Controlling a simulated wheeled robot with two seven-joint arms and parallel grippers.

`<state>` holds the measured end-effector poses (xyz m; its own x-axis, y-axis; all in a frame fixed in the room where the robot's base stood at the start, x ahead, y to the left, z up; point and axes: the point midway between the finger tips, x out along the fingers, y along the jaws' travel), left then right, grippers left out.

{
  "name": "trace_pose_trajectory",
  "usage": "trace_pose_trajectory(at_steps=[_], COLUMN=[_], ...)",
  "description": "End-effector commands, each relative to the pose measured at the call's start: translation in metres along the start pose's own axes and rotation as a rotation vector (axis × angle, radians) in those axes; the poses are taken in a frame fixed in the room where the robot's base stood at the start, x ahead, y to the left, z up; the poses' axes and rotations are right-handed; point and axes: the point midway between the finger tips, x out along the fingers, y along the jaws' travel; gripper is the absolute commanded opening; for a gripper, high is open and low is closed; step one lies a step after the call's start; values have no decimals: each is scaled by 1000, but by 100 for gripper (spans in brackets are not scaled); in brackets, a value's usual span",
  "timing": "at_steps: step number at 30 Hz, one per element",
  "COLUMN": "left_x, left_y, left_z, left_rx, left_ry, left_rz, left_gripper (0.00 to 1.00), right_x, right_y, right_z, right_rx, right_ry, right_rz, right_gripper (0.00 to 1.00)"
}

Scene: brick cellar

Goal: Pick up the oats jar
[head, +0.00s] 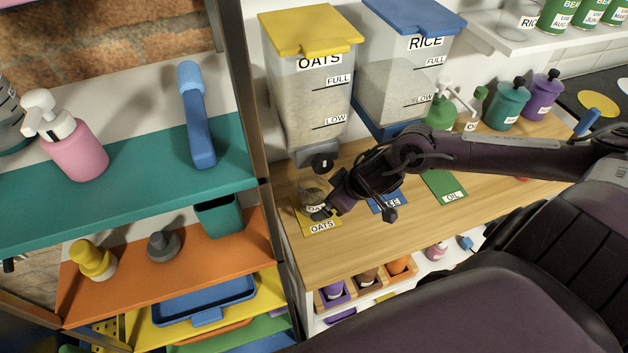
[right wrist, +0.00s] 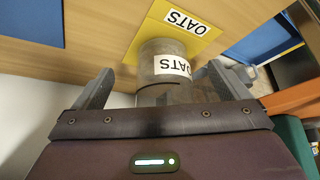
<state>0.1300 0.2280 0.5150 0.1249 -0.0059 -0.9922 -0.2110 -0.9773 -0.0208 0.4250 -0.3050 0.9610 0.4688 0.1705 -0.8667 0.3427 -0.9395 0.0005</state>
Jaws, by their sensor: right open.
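The oats jar (head: 314,193) is a small clear jar with a white OATS label, standing on the yellow OATS mat (head: 321,228) below the oats dispenser (head: 308,95). In the right wrist view the jar (right wrist: 160,48) shows its label and stands between the two fingers. My right gripper (head: 328,198) is open at the jar, one finger on each side. In the right wrist view, gaps show between the jar and both fingers of the gripper (right wrist: 160,75). My left gripper is not in view.
The rice dispenser (head: 402,80) stands right of the oats one, with a blue mat (head: 388,203) and a green OIL mat (head: 444,186) on the wooden counter (head: 370,238). A shelf post (head: 240,90) rises close on the left. Several canisters stand behind the arm.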

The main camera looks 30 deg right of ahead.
Motion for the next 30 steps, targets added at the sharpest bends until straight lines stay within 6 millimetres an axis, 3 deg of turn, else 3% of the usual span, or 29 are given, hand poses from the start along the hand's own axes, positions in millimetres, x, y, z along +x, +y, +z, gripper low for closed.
trace_pose_trajectory(at_steps=[10,12,18,26,30], left_x=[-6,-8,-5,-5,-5], left_y=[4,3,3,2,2], left_z=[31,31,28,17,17], left_rx=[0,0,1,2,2], left_ry=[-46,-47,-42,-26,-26], left_rz=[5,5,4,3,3], left_gripper=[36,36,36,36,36], right_x=[10,15,42,46,46], right_y=[-1,-2,-2,-2,-2], right_z=[-24,-32,-27,-26,-26], right_rx=[4,0,0,-4,-4], right_ry=[6,5,0,-2,-1], right_rz=[-4,-6,-3,-2,-2], right_gripper=[96,96,96,96,81])
